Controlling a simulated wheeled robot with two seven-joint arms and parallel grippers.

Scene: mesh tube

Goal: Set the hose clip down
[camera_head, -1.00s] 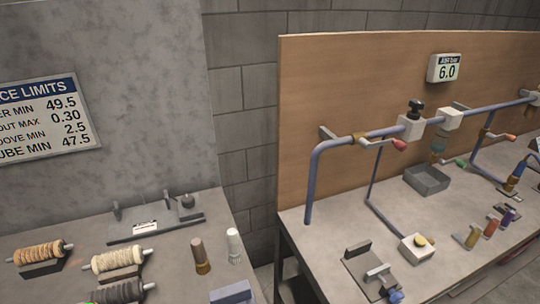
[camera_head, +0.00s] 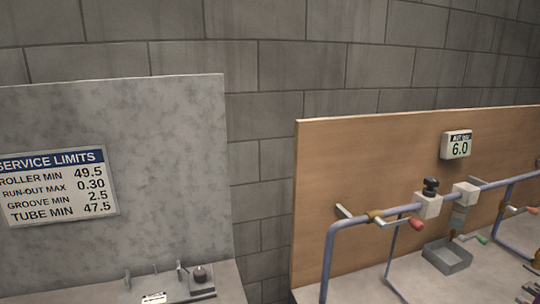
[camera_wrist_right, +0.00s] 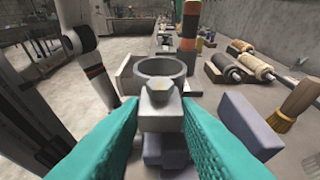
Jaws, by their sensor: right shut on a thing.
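In the right wrist view, my right gripper (camera_wrist_right: 161,112) has its two teal fingers closed on the block of the hose clip. The hose clip (camera_wrist_right: 162,67) is a grey ring with a pale block, and the ring opens upward just beyond the fingertips. Grey blocks show below and behind the clip, and I cannot tell whether the clip touches them. Neither gripper shows in the head view. My left gripper is not in view.
In the right wrist view, a brush (camera_wrist_right: 296,100), a blue-grey block (camera_wrist_right: 240,124) and several rollers (camera_wrist_right: 250,60) lie to the right on the bench. The head view shows the limits sign (camera_head: 57,186), the pressure display (camera_head: 456,145), blue piping (camera_head: 328,250) and a grey tray (camera_head: 447,256).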

